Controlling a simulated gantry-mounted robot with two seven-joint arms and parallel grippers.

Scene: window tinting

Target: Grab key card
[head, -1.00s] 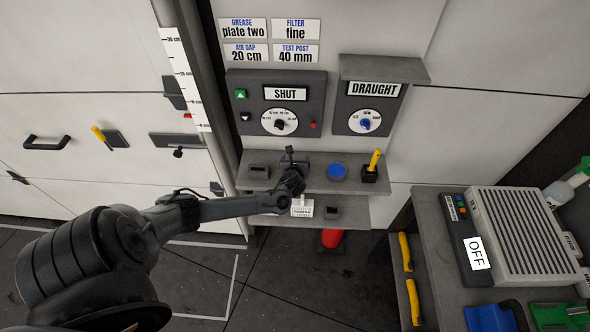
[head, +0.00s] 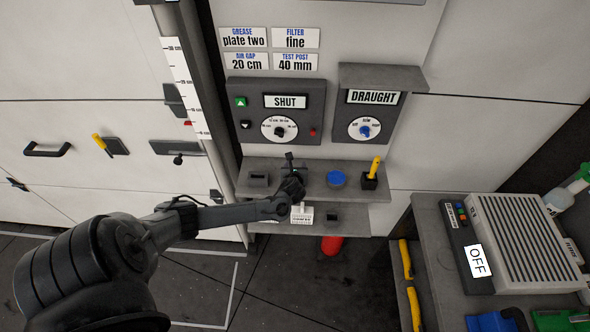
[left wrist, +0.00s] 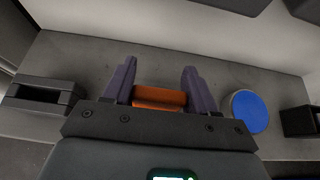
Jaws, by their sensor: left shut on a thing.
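My left gripper (head: 291,172) is over the upper grey shelf, left of a round blue piece. In the left wrist view its two purple fingers (left wrist: 158,78) stand apart, shut on an orange block (left wrist: 160,97) between them. Only part of this block shows; I cannot tell whether it is the key card. A white card-like piece with dark lettering (head: 302,214) is at the lower shelf, just below the gripper in the head view. My right gripper is not in view.
The SHUT panel (head: 285,110) and DRAUGHT panel (head: 371,115) are on the wall above. A bench with a ribbed unit (head: 520,235) stands right.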

